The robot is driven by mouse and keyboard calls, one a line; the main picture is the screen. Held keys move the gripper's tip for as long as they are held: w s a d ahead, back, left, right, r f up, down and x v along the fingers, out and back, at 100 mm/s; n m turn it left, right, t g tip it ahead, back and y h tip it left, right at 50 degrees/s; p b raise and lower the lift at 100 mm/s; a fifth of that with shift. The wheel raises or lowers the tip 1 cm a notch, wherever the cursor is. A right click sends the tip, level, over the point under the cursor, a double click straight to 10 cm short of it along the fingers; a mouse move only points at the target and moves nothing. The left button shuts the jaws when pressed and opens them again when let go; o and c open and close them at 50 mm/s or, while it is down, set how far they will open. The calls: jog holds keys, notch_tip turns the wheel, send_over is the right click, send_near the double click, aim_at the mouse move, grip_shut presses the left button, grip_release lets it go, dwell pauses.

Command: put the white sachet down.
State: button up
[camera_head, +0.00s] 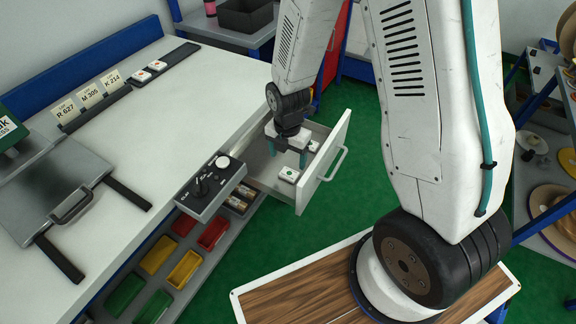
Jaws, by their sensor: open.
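My gripper (287,156) is open, with its teal fingers pointing down inside the pulled-out drawer (327,165). A small white sachet with a green mark (288,175) lies in the drawer, just in front of and below the fingers. Another small white item with a green mark (313,146) shows in the drawer to the right of the fingers. I see nothing held between the fingers. Whether a finger touches either white item is too small to tell. My wrist hides part of the drawer's inside.
The white bench (150,130) carries a grey case (52,190), label cards (90,96) and a black strip with small white items (143,77). Coloured bins (158,256) sit below.

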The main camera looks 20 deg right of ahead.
jog(key=s+d+r+m, duration=0.1)
jog(key=s+r+m, duration=0.25)
jog(key=r, duration=0.35)
jog(key=s+d+r+m, duration=0.1)
jog(key=s+r+m, duration=0.1)
jog(key=r+m, duration=0.45)
jog(key=s+r+m, duration=0.2)
jog(key=r, duration=0.7)
jog(key=s+d+r+m, duration=0.1)
jog(key=s+r+m, duration=0.3)
jog(key=s+m, duration=0.2)
jog(key=s+r+m+t, duration=0.1)
jog(key=s+r+m, duration=0.4)
jog(key=s+m, duration=0.2)
jog(key=shift+s+d+r, duration=0.15)
jog(key=shift+s+d, duration=0.25)
jog(key=shift+s, duration=0.25)
jog(key=shift+c, duration=0.2)
